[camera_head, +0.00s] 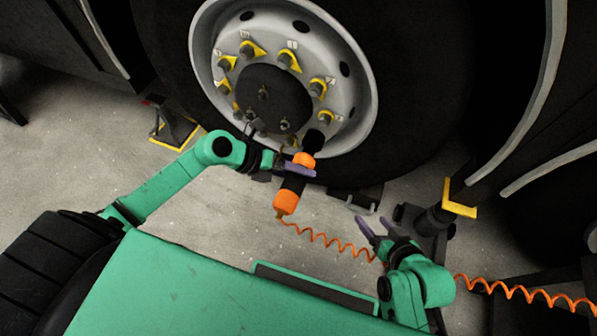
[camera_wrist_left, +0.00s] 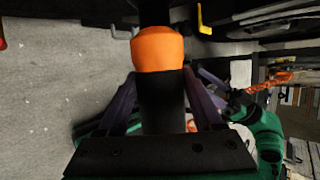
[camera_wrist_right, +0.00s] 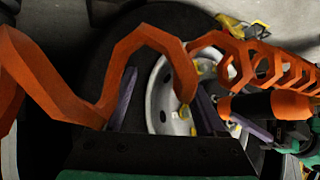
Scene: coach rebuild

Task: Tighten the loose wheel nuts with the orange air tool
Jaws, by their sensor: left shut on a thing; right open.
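The orange air tool (camera_head: 286,201) is held by my left gripper (camera_head: 298,170), shut around its black middle. Its dark socket end points up at the lower right of the wheel (camera_head: 353,126), close to the rim; I cannot tell whether it touches a nut. Several wheel nuts (camera_head: 288,60) with yellow pointers ring the dark hub; those at the lower side are partly hidden. My right gripper (camera_head: 370,230) is open and empty, low and right of the tool.
An orange coiled hose (camera_head: 335,243) runs from the tool past my right gripper to the right edge. It crosses close in front of the right wrist camera (camera_wrist_right: 150,45).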

